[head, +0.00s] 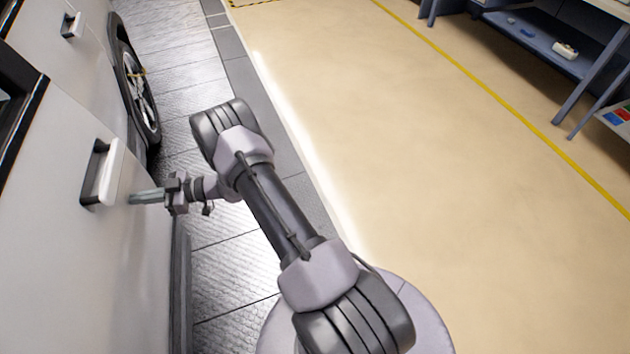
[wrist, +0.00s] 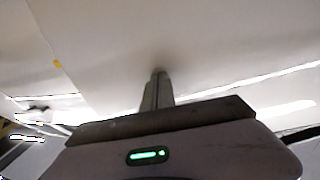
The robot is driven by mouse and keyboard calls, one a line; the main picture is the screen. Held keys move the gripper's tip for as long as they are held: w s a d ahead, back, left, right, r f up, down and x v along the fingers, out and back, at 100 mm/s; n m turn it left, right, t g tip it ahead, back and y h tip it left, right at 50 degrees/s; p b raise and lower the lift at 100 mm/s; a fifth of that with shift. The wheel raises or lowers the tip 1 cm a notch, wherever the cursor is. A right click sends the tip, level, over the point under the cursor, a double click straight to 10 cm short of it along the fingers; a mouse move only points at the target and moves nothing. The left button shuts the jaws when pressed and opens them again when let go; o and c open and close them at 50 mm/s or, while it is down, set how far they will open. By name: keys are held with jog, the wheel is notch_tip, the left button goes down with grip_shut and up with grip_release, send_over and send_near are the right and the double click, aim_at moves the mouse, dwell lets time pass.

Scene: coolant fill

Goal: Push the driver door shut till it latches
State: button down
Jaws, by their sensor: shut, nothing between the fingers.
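The white driver door (head: 60,255) fills the left of the head view, with its handle (head: 105,173) in a dark recess. My gripper (head: 133,199) is shut and empty, its fingertips at the door surface just right of and slightly below the handle. In the wrist view the shut fingers (wrist: 157,75) point at the pale door panel (wrist: 200,40), and their tips appear to touch it. The door's edge and latch are not clear enough to tell whether it is latched.
A second handle (head: 72,25) and a wheel (head: 138,85) lie farther along the vehicle. Grey floor plates (head: 215,240) run beside it. The beige floor (head: 430,150) to the right is clear up to a blue shelf bench (head: 545,45).

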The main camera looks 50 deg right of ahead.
aim_at(123, 201)
jog(key=shift+n+g+y, duration=0.3)
jog(key=shift+x, duration=2.3)
jog(key=shift+p, duration=0.35)
